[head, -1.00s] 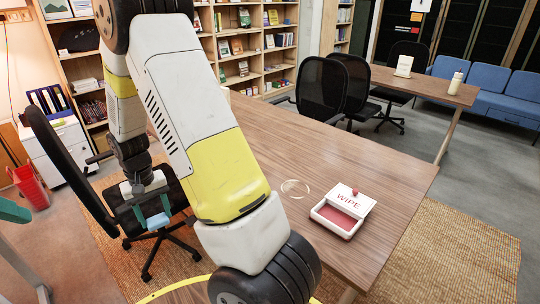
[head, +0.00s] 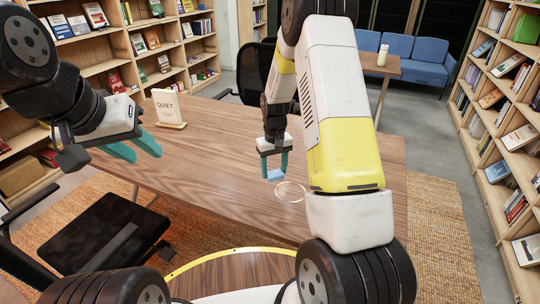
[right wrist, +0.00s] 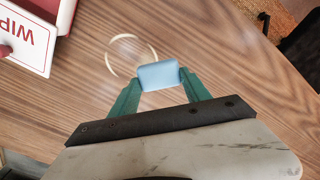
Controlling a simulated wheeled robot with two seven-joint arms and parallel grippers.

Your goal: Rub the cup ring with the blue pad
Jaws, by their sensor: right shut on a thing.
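The cup ring (head: 290,191) is a thin pale circle on the wooden table; it also shows in the right wrist view (right wrist: 110,68). My right gripper (head: 273,164) is shut on the blue pad (head: 273,175), a small light-blue block between its teal fingertips. In the right wrist view the pad (right wrist: 158,75) overlaps the ring's near edge, with most of the ring beyond it. I cannot tell whether the pad touches the tabletop. My left gripper (head: 134,149) is open and empty, its teal fingers apart, at the table's left side.
A "QUIET" sign (head: 168,107) stands at the back left. A chair (head: 105,240) is at lower left.

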